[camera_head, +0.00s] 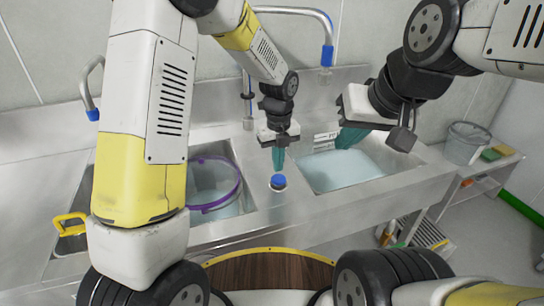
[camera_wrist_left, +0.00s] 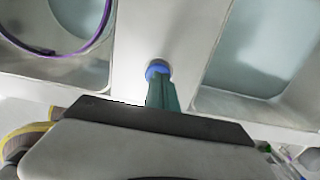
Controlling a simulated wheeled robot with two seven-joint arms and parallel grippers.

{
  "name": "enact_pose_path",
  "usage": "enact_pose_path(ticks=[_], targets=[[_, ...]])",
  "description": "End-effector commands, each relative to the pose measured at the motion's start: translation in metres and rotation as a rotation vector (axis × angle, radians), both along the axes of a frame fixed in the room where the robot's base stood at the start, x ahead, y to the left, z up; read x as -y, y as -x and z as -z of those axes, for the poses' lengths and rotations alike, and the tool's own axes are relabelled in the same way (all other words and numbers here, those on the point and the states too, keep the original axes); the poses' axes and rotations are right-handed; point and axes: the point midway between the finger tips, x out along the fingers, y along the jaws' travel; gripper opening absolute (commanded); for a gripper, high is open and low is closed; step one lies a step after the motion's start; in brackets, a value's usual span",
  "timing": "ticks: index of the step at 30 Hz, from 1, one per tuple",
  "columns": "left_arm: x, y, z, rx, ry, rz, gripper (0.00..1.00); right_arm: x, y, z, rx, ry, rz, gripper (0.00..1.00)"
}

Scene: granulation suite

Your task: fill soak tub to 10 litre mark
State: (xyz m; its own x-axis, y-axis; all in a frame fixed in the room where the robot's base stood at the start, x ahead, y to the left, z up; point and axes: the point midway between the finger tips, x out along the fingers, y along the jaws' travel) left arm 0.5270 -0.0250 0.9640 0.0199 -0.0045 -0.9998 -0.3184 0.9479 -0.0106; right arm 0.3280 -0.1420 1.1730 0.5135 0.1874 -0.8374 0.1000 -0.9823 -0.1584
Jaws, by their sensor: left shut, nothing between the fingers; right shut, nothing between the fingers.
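A clear tub with a purple rim (camera_head: 214,208) stands in the left sink basin, partly behind my left arm. It holds pale, bluish contents; I cannot read a mark. A blue round knob (camera_head: 278,182) sits on the steel strip between the basins. It also shows in the left wrist view (camera_wrist_left: 157,70). My left gripper (camera_head: 279,164) is shut and empty, its teal fingers pointing down just above and behind the knob. Contact is unclear. My right gripper (camera_head: 346,138) is shut and empty over the back of the right basin.
The right basin holds pale blue water (camera_head: 340,170). A blue-tipped spout (camera_head: 327,56) hangs behind it; another blue-tipped spout (camera_head: 92,114) is at left. A yellow handle (camera_head: 68,222) lies left of the tub. A bucket (camera_head: 465,143) and sponges (camera_head: 497,152) sit on a right-hand shelf.

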Motion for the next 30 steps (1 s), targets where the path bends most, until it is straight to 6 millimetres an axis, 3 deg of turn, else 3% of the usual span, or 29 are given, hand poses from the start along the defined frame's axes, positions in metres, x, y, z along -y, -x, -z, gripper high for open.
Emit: enact_pose_path(ticks=[6,12,18,30], targets=[[0.003,-0.002,-0.057,0.009,0.005,0.001,0.0,0.0,0.0,0.0,0.001,0.0,0.0,0.0],[0.003,-0.001,-0.09,0.009,0.004,0.002,0.0,0.0,0.0,0.0,0.0,0.0,0.0,0.0],[0.003,-0.001,-0.104,0.008,0.005,0.002,0.0,0.0,0.0,0.0,0.0,0.0,0.0,0.0],[0.0,0.0,-0.109,0.014,0.009,-0.032,0.0,0.0,0.0,0.0,0.0,0.0,0.0,0.0]])
